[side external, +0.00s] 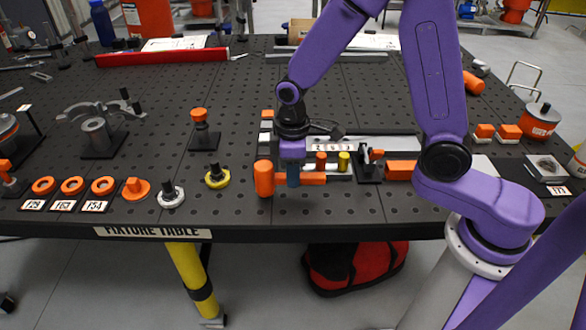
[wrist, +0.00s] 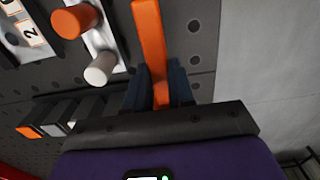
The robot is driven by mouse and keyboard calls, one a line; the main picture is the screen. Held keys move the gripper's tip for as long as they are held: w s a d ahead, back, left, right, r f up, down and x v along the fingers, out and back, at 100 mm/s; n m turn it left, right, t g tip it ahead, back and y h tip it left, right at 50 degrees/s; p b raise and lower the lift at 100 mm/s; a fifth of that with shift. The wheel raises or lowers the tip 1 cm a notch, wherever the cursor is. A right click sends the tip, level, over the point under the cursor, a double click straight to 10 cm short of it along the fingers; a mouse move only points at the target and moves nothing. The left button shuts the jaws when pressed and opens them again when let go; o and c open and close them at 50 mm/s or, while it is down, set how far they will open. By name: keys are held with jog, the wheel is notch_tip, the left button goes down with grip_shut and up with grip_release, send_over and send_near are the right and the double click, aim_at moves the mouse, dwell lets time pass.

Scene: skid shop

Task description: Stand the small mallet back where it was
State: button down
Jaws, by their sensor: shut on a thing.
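My gripper (side external: 293,177) points down at the front of the fixture table and is shut on the orange handle of the small mallet (side external: 264,178). The mallet lies sideways, its thick orange head to the left and its handle reaching right past the blue fingers. I cannot tell whether it touches the table.
Behind the handle stand an orange peg (side external: 321,160) and a yellow peg (side external: 343,161), near number cards (side external: 332,147). A black fixture (side external: 368,172) and an orange block (side external: 400,170) are to the right. A yellow-based knob (side external: 217,178) stands left. The table's front edge is close.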

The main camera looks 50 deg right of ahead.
jog(key=shift+f, duration=0.65)
jog(key=c, duration=0.7)
grip_release()
jog(key=shift+o, duration=0.2)
jog(key=shift+r, duration=0.1)
jog(key=shift+r, duration=3.4)
